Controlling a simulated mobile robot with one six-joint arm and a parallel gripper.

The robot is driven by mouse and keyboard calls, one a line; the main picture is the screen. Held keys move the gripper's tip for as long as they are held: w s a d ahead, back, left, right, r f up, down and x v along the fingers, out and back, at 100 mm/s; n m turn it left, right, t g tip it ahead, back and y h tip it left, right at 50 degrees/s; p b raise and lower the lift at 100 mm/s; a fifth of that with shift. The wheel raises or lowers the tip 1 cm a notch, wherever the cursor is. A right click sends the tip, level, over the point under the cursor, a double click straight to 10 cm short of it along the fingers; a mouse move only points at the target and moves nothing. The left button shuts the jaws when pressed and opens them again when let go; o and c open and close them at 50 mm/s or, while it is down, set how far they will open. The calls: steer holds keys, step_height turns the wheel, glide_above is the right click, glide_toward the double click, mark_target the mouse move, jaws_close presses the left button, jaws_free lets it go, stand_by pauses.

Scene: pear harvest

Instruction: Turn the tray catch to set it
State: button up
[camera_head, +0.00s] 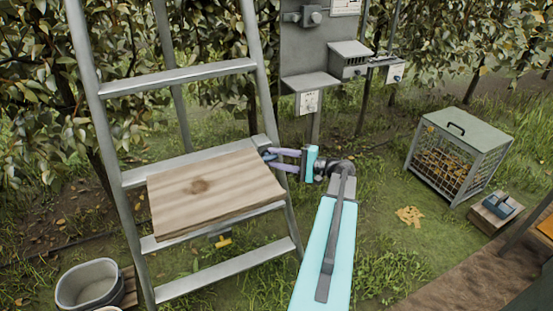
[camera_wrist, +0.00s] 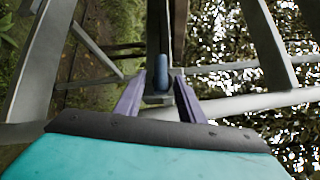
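The wooden tray board (camera_head: 213,190) rests on the stepladder (camera_head: 88,85). A small blue upright piece, which looks like the tray catch (camera_wrist: 161,72), stands on a grey bracket in the wrist view. In the head view a dark blue bit shows at the tray's back right corner, mostly covered by my fingers. My gripper (camera_head: 270,160) reaches in from the right beside that corner. Its two purple fingers are apart in the wrist view (camera_wrist: 159,86), with the blue piece showing between and just beyond their tips. I see no finger touching it.
A grey panel with shelf (camera_head: 311,82) stands behind my gripper. A wire cage (camera_head: 458,155) with yellowish contents stands at right, near a wooden block with a blue item (camera_head: 497,205). A grey bucket (camera_head: 88,285) is front left. A yellow piece (camera_head: 222,241) hangs beneath the tray.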

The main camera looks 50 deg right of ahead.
jaws_close()
steer(key=shift+b, duration=0.5)
steer(key=shift+r+n+g+h+b, duration=0.2)
steer(key=shift+n+g+h+b, duration=0.1)
steer(key=shift+n+g+b, duration=0.25)
jaws_free()
steer(key=shift+s+d, duration=0.1)
steer(key=shift+s, duration=0.05)
